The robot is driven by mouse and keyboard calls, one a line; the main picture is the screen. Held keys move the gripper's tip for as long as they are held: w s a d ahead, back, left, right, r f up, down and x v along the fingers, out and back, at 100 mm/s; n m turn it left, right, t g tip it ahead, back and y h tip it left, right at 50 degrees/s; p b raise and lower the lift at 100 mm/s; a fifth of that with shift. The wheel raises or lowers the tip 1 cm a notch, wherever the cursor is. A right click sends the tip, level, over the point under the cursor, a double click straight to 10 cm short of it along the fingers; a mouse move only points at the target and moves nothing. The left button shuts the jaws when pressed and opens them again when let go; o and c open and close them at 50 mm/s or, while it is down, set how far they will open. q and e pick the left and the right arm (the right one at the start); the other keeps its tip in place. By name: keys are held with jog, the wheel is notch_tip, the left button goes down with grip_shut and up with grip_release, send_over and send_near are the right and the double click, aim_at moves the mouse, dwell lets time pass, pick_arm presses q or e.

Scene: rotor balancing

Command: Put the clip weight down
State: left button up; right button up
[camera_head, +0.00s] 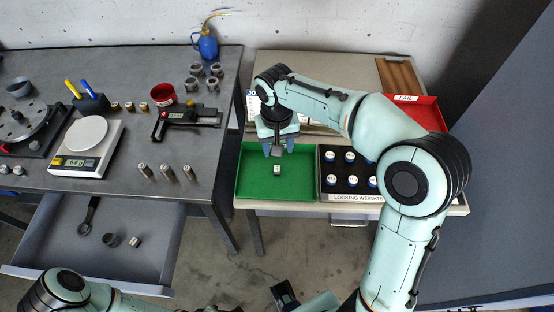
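A small metal clip weight (277,170) with a dark mark stands on the floor of the green tray (248,185). My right gripper (278,151) hangs over the tray, just behind the weight in the picture. Its two fingers are spread, with nothing seen between them. The weight looks apart from the fingertips. Part of my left arm shows at the bottom left, but its gripper is out of view.
A black box of locking weights (342,198) adjoins the green tray on the right, with a red tray (425,112) behind it. On the left table are a scale (88,147), a red cup (163,95), several metal cylinders and a blue oil can (207,45). A drawer (75,250) stands open below.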

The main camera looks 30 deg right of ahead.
jog(key=n, duration=0.7)
jog(key=n+t+h+p, duration=0.2)
jog(key=n+t+p, duration=0.15)
jog(key=n, duration=2.25)
send_over(277, 169)
jog(key=s+a+b, duration=0.1)
jog(key=s+a, duration=0.1)
jog(key=f, duration=0.7)
jog(key=shift+s+d, duration=0.1)
jog(key=shift+d, duration=0.15)
jog(key=shift+b+x, duration=0.55)
jog(key=shift+x, duration=2.5)
pick_arm(q)
jog(key=shift+w+r, duration=0.2)
jog(key=shift+r, duration=0.3)
jog(key=shift+w+r, duration=0.2)
jog(key=shift+r, duration=0.25)
pick_arm(e)
jog(key=shift+d+r, duration=0.1)
grip_shut()
